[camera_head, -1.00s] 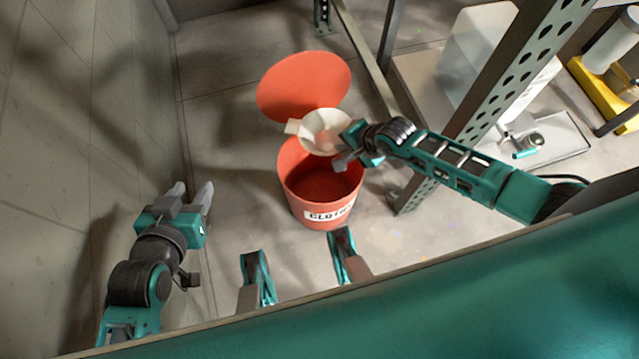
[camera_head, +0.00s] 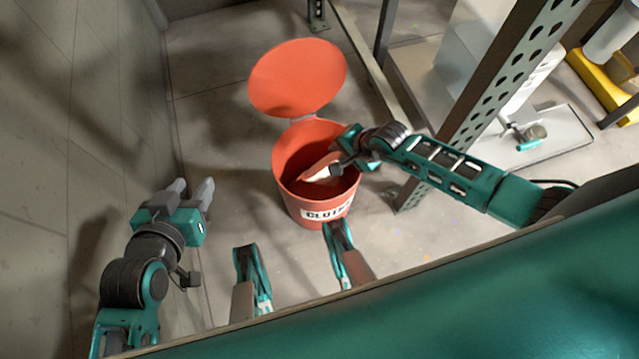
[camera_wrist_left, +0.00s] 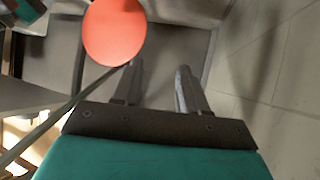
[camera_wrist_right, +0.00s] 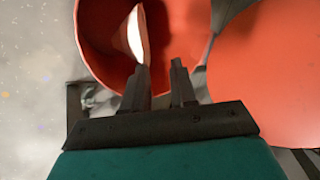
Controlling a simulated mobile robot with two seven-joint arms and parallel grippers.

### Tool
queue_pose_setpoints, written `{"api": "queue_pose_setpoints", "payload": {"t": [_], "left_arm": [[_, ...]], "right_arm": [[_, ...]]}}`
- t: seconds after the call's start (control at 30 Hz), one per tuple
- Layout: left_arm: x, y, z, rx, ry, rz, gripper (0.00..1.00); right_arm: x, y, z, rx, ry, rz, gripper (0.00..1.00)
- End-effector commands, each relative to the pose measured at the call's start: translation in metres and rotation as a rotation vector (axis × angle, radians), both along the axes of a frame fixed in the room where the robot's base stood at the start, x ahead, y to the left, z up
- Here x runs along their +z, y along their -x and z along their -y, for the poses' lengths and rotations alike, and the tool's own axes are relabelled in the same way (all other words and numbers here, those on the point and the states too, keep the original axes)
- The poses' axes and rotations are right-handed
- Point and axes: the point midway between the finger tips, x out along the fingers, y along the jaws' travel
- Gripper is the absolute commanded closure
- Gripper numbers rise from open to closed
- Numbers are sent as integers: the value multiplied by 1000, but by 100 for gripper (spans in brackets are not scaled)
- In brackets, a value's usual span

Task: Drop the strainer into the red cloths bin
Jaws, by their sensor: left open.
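The red cloths bin (camera_head: 322,210) stands open on the floor, with its round red lid (camera_head: 298,76) tipped back. The pale strainer (camera_head: 318,168) is inside the bin's mouth, tilted and seen nearly edge-on. It also shows as a thin white shape in the right wrist view (camera_wrist_right: 135,36). My right gripper (camera_head: 343,160) is over the bin's right rim. Its fingers (camera_wrist_right: 159,68) are apart with nothing between them, and the strainer is just beyond the left finger. Whether the strainer rests on the bin floor cannot be told. My left gripper (camera_head: 193,190) is open and empty, left of the bin.
A perforated metal shelf post (camera_head: 500,95) stands right of the bin, behind my right arm. A grey wall (camera_head: 60,150) runs along the left side. The floor (camera_head: 225,135) between wall and bin is clear.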

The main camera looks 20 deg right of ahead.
Motion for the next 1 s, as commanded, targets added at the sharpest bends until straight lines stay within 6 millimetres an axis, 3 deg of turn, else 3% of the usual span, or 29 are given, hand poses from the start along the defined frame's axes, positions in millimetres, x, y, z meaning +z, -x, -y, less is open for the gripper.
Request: {"api": "queue_pose_setpoints", "payload": {"t": [0.1, 0.47, 0.67, 1.0], "left_arm": [[-1, 0, -1, 2, -1, 0, 57], [5, -1, -4, 8, -4, 3, 57], [22, -1, -8, 16, -10, 14, 57], [27, 7, -16, 22, -31, 2, 57]], "right_arm": [[0, 0, 0, 0, 0, 0, 62], [10, 4, 4, 1, 2, 0, 62], [45, 22, 14, 2, 3, 0, 62], [98, 52, 33, 1, 1, -1, 62]]}}
